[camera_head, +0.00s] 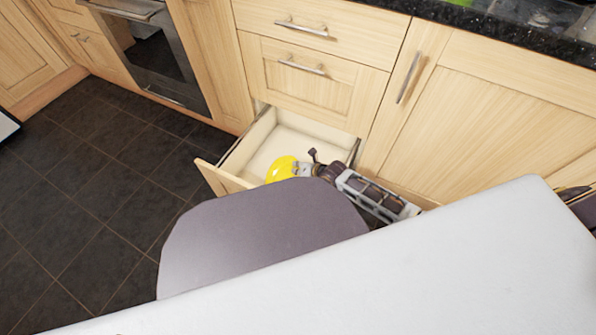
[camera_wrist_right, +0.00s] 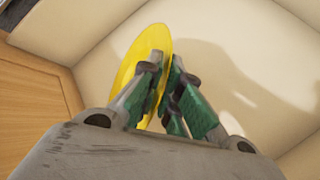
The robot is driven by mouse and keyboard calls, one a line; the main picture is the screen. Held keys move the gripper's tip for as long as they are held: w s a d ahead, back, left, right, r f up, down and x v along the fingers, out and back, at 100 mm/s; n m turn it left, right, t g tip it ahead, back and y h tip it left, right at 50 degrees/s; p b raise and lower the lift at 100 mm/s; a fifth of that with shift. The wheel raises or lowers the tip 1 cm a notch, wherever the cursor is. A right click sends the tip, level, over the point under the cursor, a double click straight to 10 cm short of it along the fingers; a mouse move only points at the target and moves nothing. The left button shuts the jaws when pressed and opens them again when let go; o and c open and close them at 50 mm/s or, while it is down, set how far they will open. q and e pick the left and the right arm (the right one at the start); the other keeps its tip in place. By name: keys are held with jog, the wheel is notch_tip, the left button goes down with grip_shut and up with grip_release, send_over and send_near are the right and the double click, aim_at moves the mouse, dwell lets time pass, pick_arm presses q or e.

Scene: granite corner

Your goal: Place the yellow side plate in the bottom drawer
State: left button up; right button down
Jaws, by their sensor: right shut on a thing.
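The yellow side plate (camera_head: 281,169) is at the open bottom drawer (camera_head: 262,152) in the head view, with part of it hidden by my gripper and the drawer front. My right gripper (camera_head: 304,169) is shut on the plate's edge, over the drawer's inside. In the right wrist view the plate (camera_wrist_right: 142,62) is tilted, seen nearly edge-on between the green-padded fingers (camera_wrist_right: 170,85). The pale drawer interior (camera_wrist_right: 235,60) lies beyond it. I cannot tell whether the plate touches the drawer floor. My left gripper is not in view.
A grey-purple rounded chair back (camera_head: 260,235) and a white tabletop (camera_head: 400,270) stand in front of the drawer. Closed drawers (camera_head: 310,80) are above it, and a cabinet door (camera_head: 500,130) is to its right. Dark tiled floor (camera_head: 90,200) is clear at left.

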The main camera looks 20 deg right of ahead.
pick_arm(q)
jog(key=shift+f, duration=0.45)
pick_arm(e)
jog(key=shift+f, duration=0.65)
pick_arm(q)
jog(key=shift+b, duration=0.3)
pick_arm(e)
jog(key=shift+f, duration=0.15)
jog(key=c, duration=1.6)
grip_release()
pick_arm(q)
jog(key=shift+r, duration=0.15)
pick_arm(e)
jog(key=shift+r, duration=0.2)
